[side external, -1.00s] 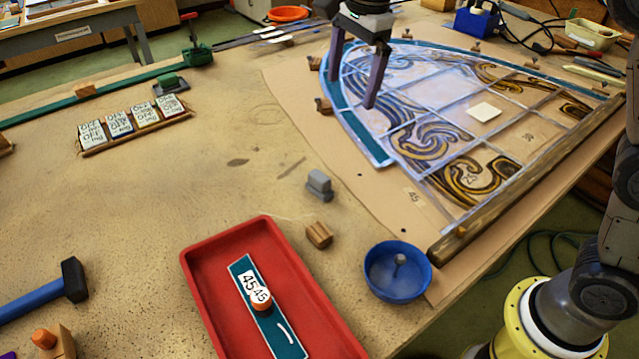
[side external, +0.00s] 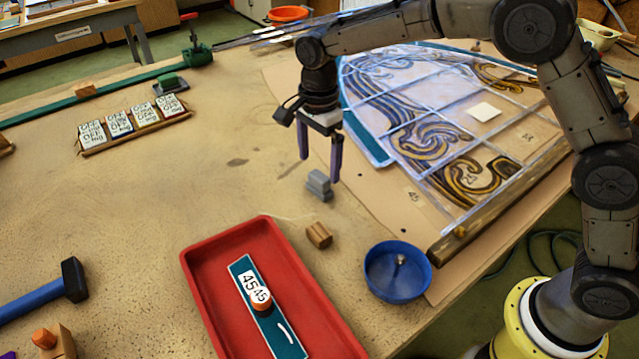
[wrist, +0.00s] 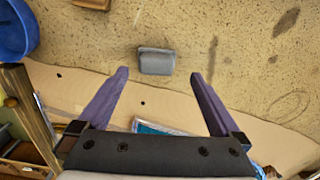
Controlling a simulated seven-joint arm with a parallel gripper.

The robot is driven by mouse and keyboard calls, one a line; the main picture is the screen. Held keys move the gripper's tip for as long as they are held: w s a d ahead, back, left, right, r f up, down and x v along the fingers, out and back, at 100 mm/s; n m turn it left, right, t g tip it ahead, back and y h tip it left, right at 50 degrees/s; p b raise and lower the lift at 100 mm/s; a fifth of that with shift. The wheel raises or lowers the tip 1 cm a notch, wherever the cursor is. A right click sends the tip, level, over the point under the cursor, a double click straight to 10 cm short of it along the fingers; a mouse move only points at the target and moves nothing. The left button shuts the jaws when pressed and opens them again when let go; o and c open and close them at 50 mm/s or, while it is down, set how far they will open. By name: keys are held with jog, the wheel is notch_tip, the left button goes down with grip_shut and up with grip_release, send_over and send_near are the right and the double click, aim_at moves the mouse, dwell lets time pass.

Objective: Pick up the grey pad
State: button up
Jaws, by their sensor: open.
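The grey pad (side external: 319,184) is a small grey block on the tan bench, beside the brown paper's edge. In the wrist view the grey pad (wrist: 156,61) lies ahead of the fingertips, roughly centred between their lines. My gripper (side external: 320,166) is open and empty, with its purple fingers pointing down above and near the pad. In the wrist view my gripper (wrist: 160,75) shows both fingers well apart, with nothing between them. The height gap to the pad is hard to judge.
A wooden block (side external: 319,235) sits near the pad, with a blue bowl (side external: 397,271) to its right. A red tray (side external: 208,262) holds a teal strip marked 45. The leaded panel (side external: 430,130) lies behind to the right. The bench left of the pad is clear.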

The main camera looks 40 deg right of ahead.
aim_at(319, 176)
jog(key=shift+s+a+f, duration=0.1)
jog(key=shift+s+f, duration=0.05)
jog(key=shift+f, duration=1.15)
jog(key=shift+s+a+f, duration=0.1)
jog(key=shift+s+f, duration=0.05)
jog(key=shift+f, duration=1.15)
jog(key=c, duration=1.3)
jog(key=shift+r, duration=0.1)
jog(key=shift+r, duration=0.5)
notch_tip(319, 176, up, 2)
jog(key=shift+d+r, duration=0.1)
jog(key=shift+r, duration=0.15)
jog(key=s+d+r, duration=0.4)
jog(key=s+r, duration=0.5)
jog(key=s, duration=0.4)
jog(key=shift+s+d+r, duration=0.15)
jog(key=shift+d+r, duration=0.05)
